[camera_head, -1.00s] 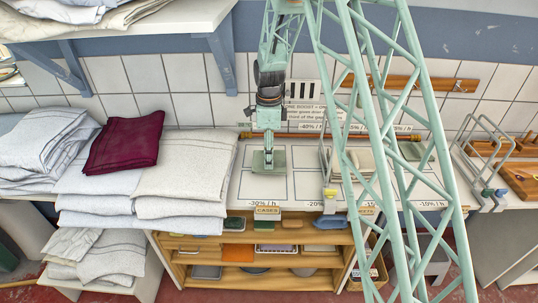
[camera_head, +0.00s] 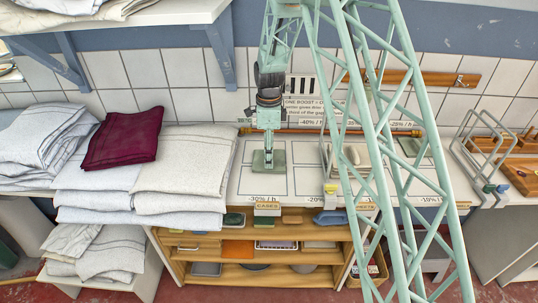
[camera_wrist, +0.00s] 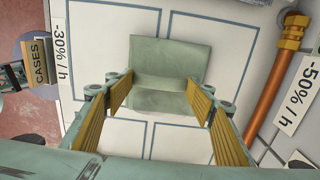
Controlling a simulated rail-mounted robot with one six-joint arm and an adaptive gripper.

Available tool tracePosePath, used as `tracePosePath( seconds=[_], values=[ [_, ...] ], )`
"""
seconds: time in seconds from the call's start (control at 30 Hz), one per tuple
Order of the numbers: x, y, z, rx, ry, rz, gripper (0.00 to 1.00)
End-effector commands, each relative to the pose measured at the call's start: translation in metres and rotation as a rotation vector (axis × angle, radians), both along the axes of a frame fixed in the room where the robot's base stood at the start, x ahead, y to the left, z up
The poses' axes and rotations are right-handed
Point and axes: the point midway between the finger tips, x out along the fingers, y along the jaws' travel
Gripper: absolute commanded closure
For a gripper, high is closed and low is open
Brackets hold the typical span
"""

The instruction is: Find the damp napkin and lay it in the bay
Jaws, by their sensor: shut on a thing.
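A grey-green folded cloth (camera_head: 268,160), likely a napkin, is at my gripper (camera_head: 268,146), over the blue-outlined counter sections behind the "-30% / h" label. In the wrist view, my gripper (camera_wrist: 160,92) has its two yellow-padded fingers on either side of the cloth (camera_wrist: 168,62), shut on it. The cloth has a crease across its middle and covers part of the blue lines. I cannot tell whether it rests on the counter or hangs just above it. Its dampness does not show. The outlined bays (camera_head: 248,184) around it look bare.
Folded pale linens (camera_head: 180,165) and a maroon cloth (camera_head: 122,137) are stacked at left. A "CASES" shelf unit (camera_head: 250,235) holding several small items stands below. Wire racks (camera_head: 488,140) stand at right. A copper pipe (camera_wrist: 271,85) runs along the counter's back.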

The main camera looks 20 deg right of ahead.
Motion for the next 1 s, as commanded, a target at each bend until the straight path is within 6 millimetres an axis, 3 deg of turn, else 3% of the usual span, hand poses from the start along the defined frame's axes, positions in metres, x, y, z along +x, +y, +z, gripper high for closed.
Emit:
tracePosePath(
  seconds=[0.73, 0.77, 0.8, 0.9, 1.0],
  values=[
    [0.0000, 0.0000, -0.0065, 0.000, 0.000, 0.000, 0.59],
    [0.0000, 0.0000, -0.0061, 0.000, 0.000, 0.000, 0.47],
    [0.0000, 0.0000, -0.0059, 0.000, 0.000, 0.000, 0.44],
    [0.0000, 0.0000, -0.0059, 0.000, 0.000, 0.000, 0.35],
    [0.0000, 0.0000, -0.0058, 0.000, 0.000, 0.000, 0.34]
  ],
)
